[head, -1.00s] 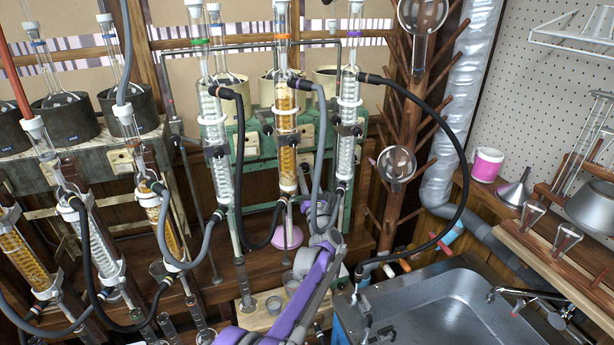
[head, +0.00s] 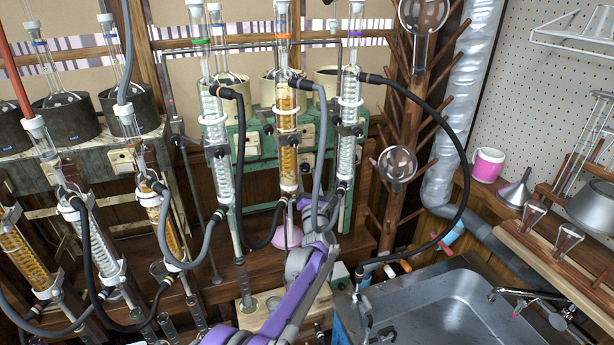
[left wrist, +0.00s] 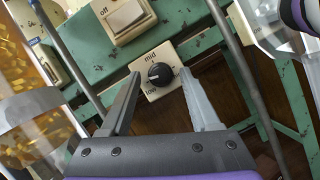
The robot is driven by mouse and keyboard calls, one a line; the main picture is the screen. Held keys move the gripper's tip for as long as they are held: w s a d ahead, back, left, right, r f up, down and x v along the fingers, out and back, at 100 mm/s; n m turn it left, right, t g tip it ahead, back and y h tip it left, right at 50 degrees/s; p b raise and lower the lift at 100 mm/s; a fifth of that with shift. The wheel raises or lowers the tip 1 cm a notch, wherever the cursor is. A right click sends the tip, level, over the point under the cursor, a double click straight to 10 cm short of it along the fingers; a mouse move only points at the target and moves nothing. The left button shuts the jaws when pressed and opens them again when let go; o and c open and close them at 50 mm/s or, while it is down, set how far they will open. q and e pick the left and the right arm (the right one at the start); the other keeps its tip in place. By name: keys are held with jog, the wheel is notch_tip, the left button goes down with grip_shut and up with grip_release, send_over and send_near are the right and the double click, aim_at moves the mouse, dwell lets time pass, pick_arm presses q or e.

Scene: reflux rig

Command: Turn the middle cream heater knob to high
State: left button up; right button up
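In the left wrist view a round black knob (left wrist: 160,74) sits on a small cream plate (left wrist: 150,93) on the green heater frame. I read "mid" above the knob and "low" at its lower left; any "high" label is hidden or unreadable. My left gripper (left wrist: 160,85) is open, its two fingers on either side of the knob, apparently without touching it. In the head view my left gripper (head: 322,212) reaches in behind the hoses below the middle orange-filled condenser (head: 287,140). The knob is hidden there. My right gripper is not in view.
A cream rocker switch (left wrist: 125,17) marked "off" is above the knob. Glass condensers, a grey hose (head: 322,150) and a black hose (head: 240,170) hang close around my left arm. A metal sink (head: 450,305) is at lower right, and a wooden peg rack (head: 400,80) stands behind.

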pick_arm(q)
jog(key=b+v, duration=0.2)
jog(key=v, duration=0.8)
jog(key=shift+s, duration=0.4)
jog(key=shift+f, duration=0.15)
